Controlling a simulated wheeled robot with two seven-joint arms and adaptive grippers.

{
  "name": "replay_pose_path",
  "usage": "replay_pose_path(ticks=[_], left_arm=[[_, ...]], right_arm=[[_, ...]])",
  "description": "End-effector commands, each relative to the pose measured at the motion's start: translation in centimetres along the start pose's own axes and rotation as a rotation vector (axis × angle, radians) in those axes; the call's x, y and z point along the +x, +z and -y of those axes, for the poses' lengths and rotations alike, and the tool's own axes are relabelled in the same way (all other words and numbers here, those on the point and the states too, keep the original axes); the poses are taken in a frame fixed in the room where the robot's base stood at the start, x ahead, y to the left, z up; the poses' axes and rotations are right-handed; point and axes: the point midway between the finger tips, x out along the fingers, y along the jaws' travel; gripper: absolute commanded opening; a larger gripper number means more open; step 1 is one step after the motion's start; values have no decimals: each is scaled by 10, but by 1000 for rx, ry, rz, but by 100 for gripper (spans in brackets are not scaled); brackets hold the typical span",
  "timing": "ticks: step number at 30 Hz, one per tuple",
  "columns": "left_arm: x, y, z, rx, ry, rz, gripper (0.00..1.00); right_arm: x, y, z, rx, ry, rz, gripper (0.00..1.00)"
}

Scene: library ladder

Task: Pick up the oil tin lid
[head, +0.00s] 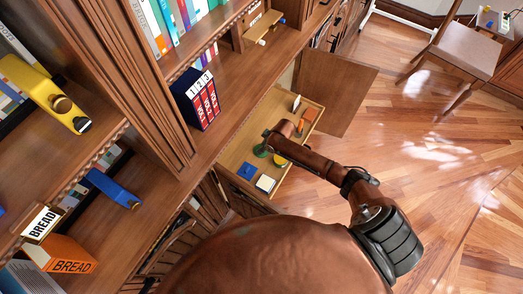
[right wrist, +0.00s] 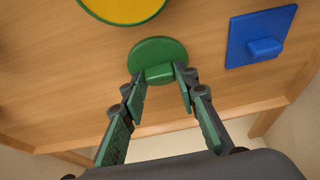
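A round green lid (right wrist: 148,52) with a block-shaped green knob (right wrist: 160,73) lies flat on the wooden drawer bottom in the right wrist view. No label shows which lid belongs to the oil tin. My right gripper (right wrist: 160,84) is open, its fingertips on either side of the knob with gaps left and right. Whether they reach down to knob height I cannot tell. In the head view my right gripper (head: 267,141) is over the drawer, and the green lid (head: 261,151) is partly hidden by it. My left gripper is not in view.
The pulled-out drawer (head: 235,150) also holds a blue square lid (head: 247,170), a yellow round piece (right wrist: 122,8), a white piece (head: 265,184) and an orange piece (head: 310,115). An open cabinet door (head: 338,88) stands behind it.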

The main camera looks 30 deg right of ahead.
Motion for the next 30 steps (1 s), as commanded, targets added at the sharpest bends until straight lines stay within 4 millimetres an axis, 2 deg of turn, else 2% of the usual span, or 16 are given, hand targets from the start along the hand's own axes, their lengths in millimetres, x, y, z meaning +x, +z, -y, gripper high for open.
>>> replay_pose_path(ticks=[7,19,25,30], left_arm=[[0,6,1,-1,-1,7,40],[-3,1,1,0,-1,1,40],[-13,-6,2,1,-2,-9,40],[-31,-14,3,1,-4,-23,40]], right_arm=[[0,0,0,0,0,0,9],[-8,-4,0,0,1,-1,9],[-34,-15,-1,-1,2,-4,9],[-74,-1,0,-2,3,-2,9]])
